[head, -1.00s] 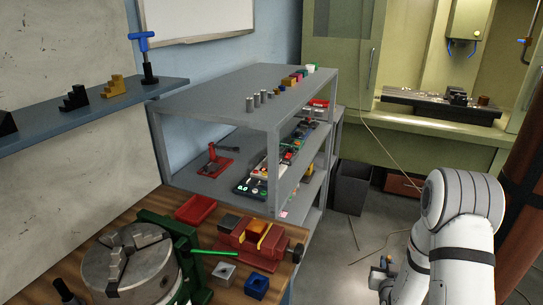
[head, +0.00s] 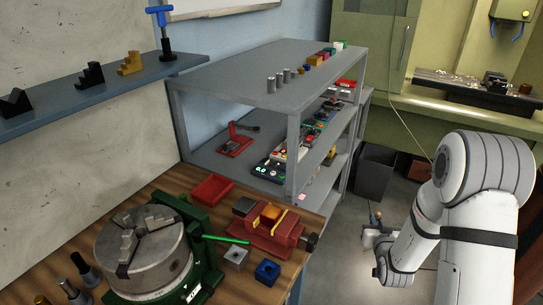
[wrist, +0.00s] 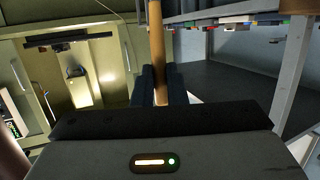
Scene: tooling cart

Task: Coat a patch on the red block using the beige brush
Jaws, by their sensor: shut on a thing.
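My gripper (head: 374,229) hangs low over the floor at the right of the head view, clear of the bench and shelf. In the wrist view its two dark fingers (wrist: 160,84) are shut on a beige brush (wrist: 157,40). The brush handle runs upward out of the picture, and its bristles are not visible there. Small coloured blocks stand in a row on the shelf top, one a reddish magenta block (head: 324,53). I cannot tell whether it is the red block. A red vise (head: 268,238) on the bench grips an orange piece.
The grey shelf unit (head: 235,77) stands behind the wooden bench. The bench holds a round chuck (head: 144,255), a red tray (head: 212,188), a grey block (head: 235,257) and a blue block (head: 267,272). A dark bin (head: 374,174) stands beside the shelf. Open floor lies around my gripper.

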